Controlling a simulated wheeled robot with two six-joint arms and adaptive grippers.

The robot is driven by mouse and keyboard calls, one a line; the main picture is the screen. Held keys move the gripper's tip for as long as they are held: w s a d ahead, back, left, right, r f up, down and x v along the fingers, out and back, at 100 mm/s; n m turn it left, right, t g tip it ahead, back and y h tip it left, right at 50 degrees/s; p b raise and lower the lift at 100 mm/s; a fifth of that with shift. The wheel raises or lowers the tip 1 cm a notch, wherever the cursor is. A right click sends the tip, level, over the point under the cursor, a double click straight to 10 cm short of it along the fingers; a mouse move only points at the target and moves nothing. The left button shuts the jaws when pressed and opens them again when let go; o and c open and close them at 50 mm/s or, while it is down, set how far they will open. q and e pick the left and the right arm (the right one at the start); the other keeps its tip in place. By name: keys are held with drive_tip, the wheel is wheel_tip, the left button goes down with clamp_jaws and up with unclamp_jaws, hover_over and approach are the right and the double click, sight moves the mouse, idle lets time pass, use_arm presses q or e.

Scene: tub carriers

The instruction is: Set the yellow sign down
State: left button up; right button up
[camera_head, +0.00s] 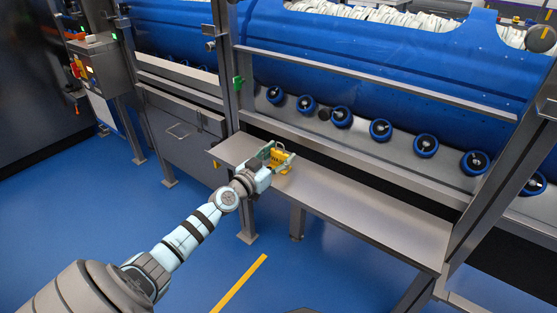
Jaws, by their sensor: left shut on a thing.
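The yellow sign (281,161) is a small yellow piece at the end of my left arm, over the left part of a grey metal shelf (380,219). My left gripper (279,156) is shut on it, and its fingers hide part of it. I cannot tell whether the sign touches the shelf. My right gripper is not in view.
Above the shelf runs a large blue machine body (370,55) with several blue wheels (381,130) below it. Grey posts (224,70) frame the shelf. The shelf is clear right of the sign. Blue floor (190,275) with a yellow line (239,283) lies in front.

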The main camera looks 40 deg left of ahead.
use_arm(q)
drive_tip(key=o, duration=1.1)
